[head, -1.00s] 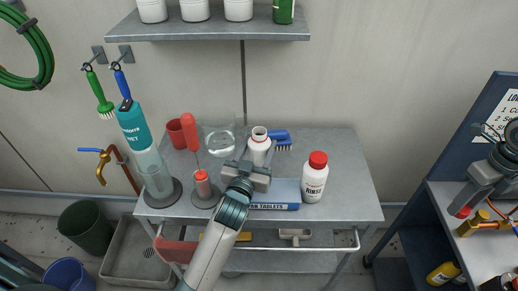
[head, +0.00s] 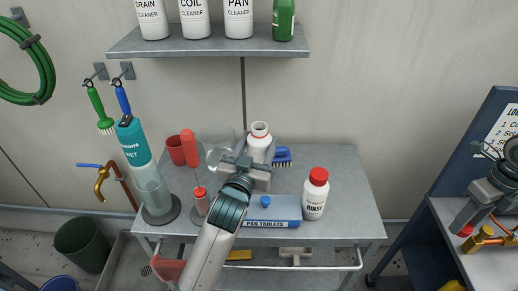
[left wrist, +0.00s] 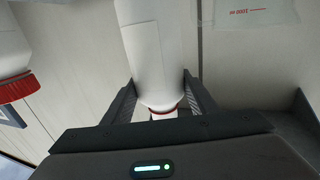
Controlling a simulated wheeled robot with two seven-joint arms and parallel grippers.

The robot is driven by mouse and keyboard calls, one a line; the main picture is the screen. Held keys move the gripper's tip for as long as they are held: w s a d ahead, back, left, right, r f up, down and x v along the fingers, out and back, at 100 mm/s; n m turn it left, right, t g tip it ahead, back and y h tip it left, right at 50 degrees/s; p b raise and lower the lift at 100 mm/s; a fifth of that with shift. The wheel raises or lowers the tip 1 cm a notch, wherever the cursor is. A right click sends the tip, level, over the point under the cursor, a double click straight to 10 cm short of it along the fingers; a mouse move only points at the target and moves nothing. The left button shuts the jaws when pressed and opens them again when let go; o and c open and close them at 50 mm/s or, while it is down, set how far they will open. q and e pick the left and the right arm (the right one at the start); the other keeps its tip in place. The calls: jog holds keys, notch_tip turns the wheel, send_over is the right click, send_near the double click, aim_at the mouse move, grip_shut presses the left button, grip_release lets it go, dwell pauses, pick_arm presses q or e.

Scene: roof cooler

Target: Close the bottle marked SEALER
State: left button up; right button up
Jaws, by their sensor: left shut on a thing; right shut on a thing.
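A white bottle (head: 259,142) has an uncapped white neck with a red ring below it. My left gripper (head: 248,168) is shut around this bottle and holds it above the back of the bench. The left wrist view also shows the bottle (left wrist: 150,60) between the two jaws; its marking does not show, so I cannot read SEALER. At the far right, my right gripper (head: 467,222) is shut on a small red thing (head: 465,231), which looks like a cap. It is far from the bottle.
A red-capped RINSE bottle (head: 315,194) stands right of the blue tablets box (head: 275,213), which has a small blue round thing (head: 265,201) on it.

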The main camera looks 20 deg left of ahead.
pick_arm(q)
jog(key=shift+r, duration=0.45)
jog(key=shift+r, duration=0.1)
jog(key=o, duration=0.6)
jog(key=c, duration=0.9)
pick_arm(e)
jog(key=shift+s+f, duration=0.1)
